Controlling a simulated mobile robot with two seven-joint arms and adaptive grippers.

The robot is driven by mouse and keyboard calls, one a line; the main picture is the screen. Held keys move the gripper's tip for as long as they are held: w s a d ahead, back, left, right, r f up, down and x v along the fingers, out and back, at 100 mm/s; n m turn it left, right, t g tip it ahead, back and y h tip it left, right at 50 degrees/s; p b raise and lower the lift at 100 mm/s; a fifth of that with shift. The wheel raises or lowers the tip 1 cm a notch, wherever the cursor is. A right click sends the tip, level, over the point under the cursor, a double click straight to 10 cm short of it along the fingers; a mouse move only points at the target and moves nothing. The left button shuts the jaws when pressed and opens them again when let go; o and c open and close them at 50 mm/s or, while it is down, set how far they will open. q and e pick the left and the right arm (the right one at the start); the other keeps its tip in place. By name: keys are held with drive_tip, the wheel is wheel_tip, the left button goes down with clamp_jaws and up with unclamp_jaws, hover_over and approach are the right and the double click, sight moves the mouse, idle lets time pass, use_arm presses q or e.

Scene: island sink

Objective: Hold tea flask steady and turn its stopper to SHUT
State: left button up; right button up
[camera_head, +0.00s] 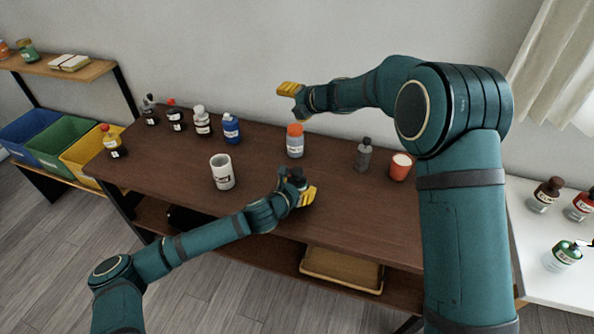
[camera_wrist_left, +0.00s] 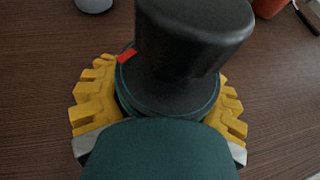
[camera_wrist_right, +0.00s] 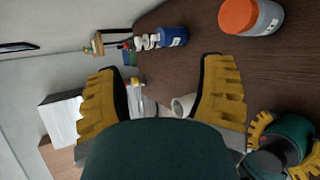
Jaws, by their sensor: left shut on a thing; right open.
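The tea flask (camera_head: 297,174) is a dark thing near the front edge of the brown table, mostly hidden by my left gripper. In the left wrist view its black stopper (camera_wrist_left: 195,35) stands above a dark green-rimmed collar, with a small red mark (camera_wrist_left: 127,56) at the left. My left gripper (camera_head: 303,193) is shut around the flask, with yellow fingers on both sides. The flask also shows at the lower right of the right wrist view (camera_wrist_right: 268,165). My right gripper (camera_head: 290,90) is open and empty, above and behind the flask, apart from it.
A white mug (camera_head: 222,172) stands left of the flask. An orange-capped jar (camera_head: 295,140) stands behind it. A grey bottle (camera_head: 363,155) and an orange cup (camera_head: 400,167) stand to the right. Several bottles, one blue (camera_head: 231,128), line the back left. The table's left front is clear.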

drive_tip(key=w+d+f+m+h, duration=0.25)
drive_tip(key=d+f+m, duration=0.2)
drive_tip(key=m, duration=0.75)
drive_tip(key=w+d+f+m+h, duration=0.1)
drive_tip(key=d+f+m+h, duration=0.35)
drive_tip(key=m, duration=0.75)
drive_tip(key=s+d+f+m+g+y, duration=0.1)
drive_tip(key=s+f+m+g, duration=0.1)
drive_tip(key=m, duration=0.3)
drive_tip(key=s+d+f+m+g+y, duration=0.2)
drive_tip(key=s+m+g, duration=0.1)
drive_tip(key=s+m, duration=0.2)
drive_tip(key=s+d+f+m+g+y, duration=0.1)
drive_tip(key=s+d+m+g+y, duration=0.1)
drive_tip(key=s+m, duration=0.2)
drive_tip(key=shift+s+f+m, duration=0.15)
drive_tip(key=shift+f+m, duration=0.25)
drive_tip(key=shift+m, duration=0.4)
drive_tip(key=s+a+r+m+g+y, duration=0.1)
drive_tip(key=s+r+m+g+y, duration=0.1)
drive_tip(key=s+m+y, duration=0.15)
drive_tip(key=m+g+y, duration=0.1)
drive_tip(key=m+y, duration=0.3)
approach(299, 170)
drive_tip(key=x, duration=1)
drive_tip(key=shift+s+a+f, duration=0.1)
drive_tip(key=shift+a, duration=0.2)
